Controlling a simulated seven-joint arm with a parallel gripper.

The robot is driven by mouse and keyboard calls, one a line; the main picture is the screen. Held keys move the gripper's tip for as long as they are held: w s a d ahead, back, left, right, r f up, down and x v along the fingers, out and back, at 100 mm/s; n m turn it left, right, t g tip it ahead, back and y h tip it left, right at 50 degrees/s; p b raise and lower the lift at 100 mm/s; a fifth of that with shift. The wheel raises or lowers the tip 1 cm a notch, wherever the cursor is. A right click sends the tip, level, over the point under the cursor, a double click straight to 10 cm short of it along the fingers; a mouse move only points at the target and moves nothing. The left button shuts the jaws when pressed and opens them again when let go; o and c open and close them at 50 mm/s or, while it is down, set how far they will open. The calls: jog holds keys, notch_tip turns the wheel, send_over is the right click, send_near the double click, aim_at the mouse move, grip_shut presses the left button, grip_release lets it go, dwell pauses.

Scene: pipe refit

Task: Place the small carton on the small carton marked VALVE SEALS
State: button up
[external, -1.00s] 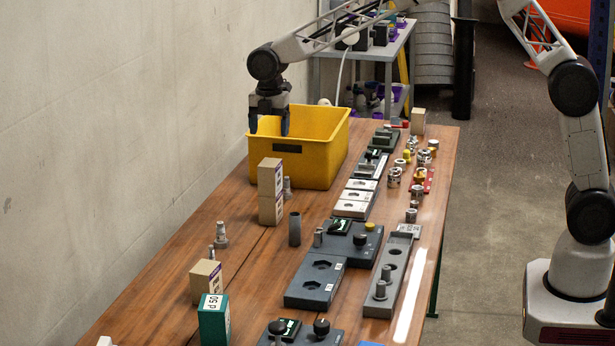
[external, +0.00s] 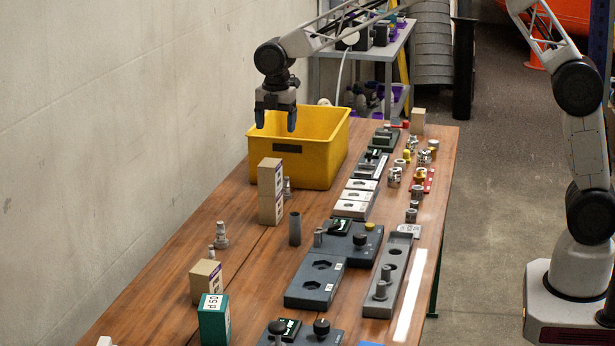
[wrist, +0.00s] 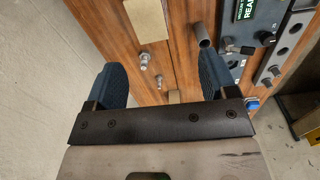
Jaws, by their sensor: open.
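Two small tan cartons are stacked upright on the wooden table in the external view, the upper carton (external: 270,172) squarely on the lower carton (external: 270,209). Another small tan carton (external: 205,281) stands nearer the camera, and one more (external: 418,121) stands at the far right. Their side labels are too small to read, so I cannot tell which is marked VALVE SEALS. My gripper (external: 276,122) is open and empty, above the stack and in front of the yellow bin in the picture. In the wrist view a tan carton top (wrist: 147,18) lies beyond the spread fingers (wrist: 162,80).
The yellow bin (external: 318,170) stands behind the stack. A fitting (external: 288,187) and a grey tube (external: 295,229) stand close to the stack. A green carton (external: 214,320) stands at the front. Fixture plates (external: 315,283) and metal parts fill the table's right side.

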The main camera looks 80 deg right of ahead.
jog(key=s+a+r+m+t, duration=0.1)
jog(key=s+r+m, duration=0.4)
jog(key=s, duration=0.9)
jog(key=s+a+r+m, duration=0.1)
jog(key=s+r+m, duration=0.45)
jog(key=s, duration=0.95)
jog(key=s+f+m, duration=0.1)
jog(key=s+m, duration=0.2)
jog(key=s, duration=1.1)
jog(key=s+a+f+m+t, duration=0.1)
jog(key=s+m, duration=0.3)
jog(key=s, duration=0.9)
jog(key=shift+s+a+f, duration=0.2)
jog(key=shift+s+f, duration=0.15)
jog(key=shift+f, duration=0.2)
